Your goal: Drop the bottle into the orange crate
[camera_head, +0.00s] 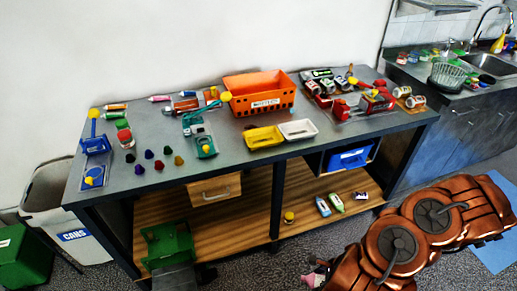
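The orange crate (284,100) stands upright near the back middle of the grey worktable (225,150), with a white label on its front. I cannot tell which item is the task's bottle. Small bottle-like items lie on the wooden lower shelf, including a blue and white one (323,207) and a green and white one (336,203). Other small containers are on the tabletop, such as a red-capped jar (125,137). My copper-coloured arm links fill the lower right. My gripper is not visible, so I cannot see whether it holds anything.
Yellow (264,138) and white (298,130) trays sit before the crate. Clutter stands left and right of it. A grey bin (45,195) and a green bin (22,258) are at left. A small pinkish item (314,279) beside my arm is unclear. A sink (490,65) is far right.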

